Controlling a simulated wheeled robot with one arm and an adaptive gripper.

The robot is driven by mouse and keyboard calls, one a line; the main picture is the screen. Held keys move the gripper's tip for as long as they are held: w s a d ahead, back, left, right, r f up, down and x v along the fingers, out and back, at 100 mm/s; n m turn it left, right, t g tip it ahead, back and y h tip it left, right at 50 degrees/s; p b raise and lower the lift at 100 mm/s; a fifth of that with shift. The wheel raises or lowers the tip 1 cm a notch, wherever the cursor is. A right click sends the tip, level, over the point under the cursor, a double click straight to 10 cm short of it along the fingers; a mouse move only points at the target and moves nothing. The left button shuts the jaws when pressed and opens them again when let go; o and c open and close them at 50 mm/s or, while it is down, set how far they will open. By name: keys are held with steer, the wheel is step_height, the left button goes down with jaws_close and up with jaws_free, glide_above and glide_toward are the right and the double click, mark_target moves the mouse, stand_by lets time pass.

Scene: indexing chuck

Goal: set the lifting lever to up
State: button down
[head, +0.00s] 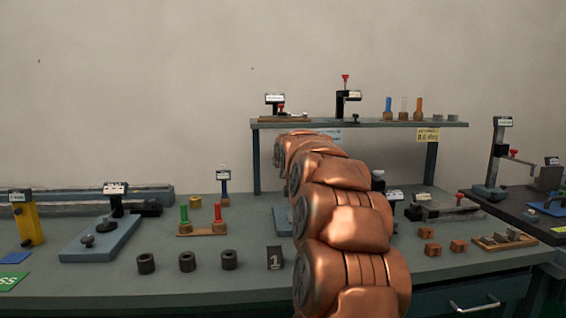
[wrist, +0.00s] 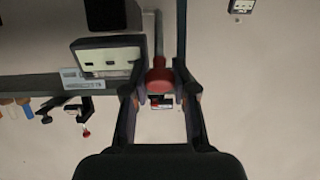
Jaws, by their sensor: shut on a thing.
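In the wrist view a lever's red knob (wrist: 160,78) sits between the fingers of my gripper (wrist: 161,74), which is shut on it. The lever's grey rod (wrist: 155,35) runs from the knob towards the top of that picture. The wrist picture stands upside down compared with the head view. Beside the knob, to its left, is a pale plate in a dark frame (wrist: 108,57); its text is unreadable. In the head view my copper arm covers the middle of the bench and hides my gripper and this lever. I cannot tell the lever's exact setting.
A shelf (head: 375,125) carries a stand with a red handle (head: 345,80) and several coloured pegs. The bench (head: 190,285) holds black rings, a blue-grey fixture (head: 88,243), a peg rack (head: 200,231) and copper blocks. Another red-handled stand (head: 500,150) is on the right table.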

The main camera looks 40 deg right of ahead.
stand_by(0.4)
steer(key=c, duration=0.9)
jaws_free()
steer(key=shift+v, duration=6)
